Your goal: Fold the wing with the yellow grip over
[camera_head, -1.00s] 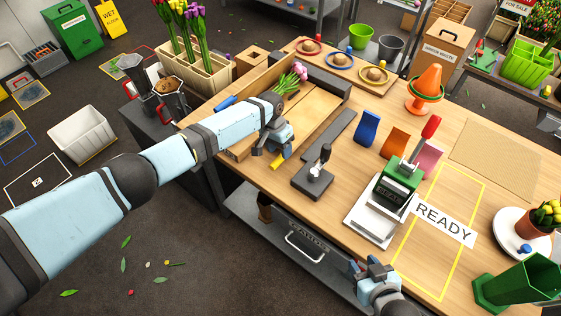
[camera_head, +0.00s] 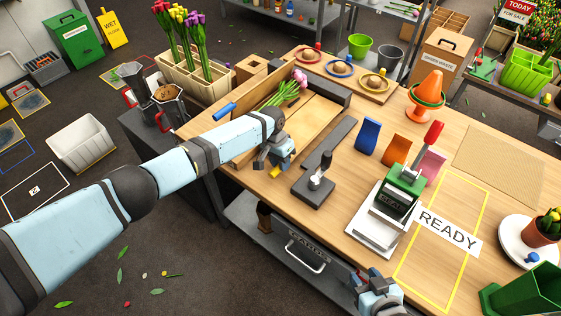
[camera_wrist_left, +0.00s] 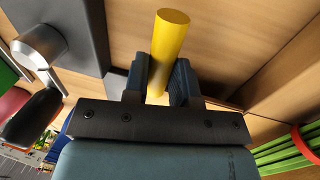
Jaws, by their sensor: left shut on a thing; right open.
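My left gripper (camera_head: 273,162) is shut on the yellow grip (camera_head: 275,172), at the near side of the wooden folding board (camera_head: 318,110). In the left wrist view the yellow grip (camera_wrist_left: 170,40) is a round bar standing out between the two fingers (camera_wrist_left: 162,82). Pale wood lies behind it. The wing that carries the grip is partly hidden by my forearm, and I cannot tell its exact angle. A bunch of pink tulips with green stems (camera_head: 284,92) lies on the board. My right gripper (camera_head: 376,284) is open and empty at the table's front edge.
A dark stamp-like tool (camera_head: 316,184) and a dark strip (camera_head: 330,143) are right of the board. A green press (camera_head: 403,190) stands beyond, beside the READY sign (camera_head: 447,231). A planter of tulips (camera_head: 193,78) stands behind my left arm. The taped rectangle is mostly clear.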

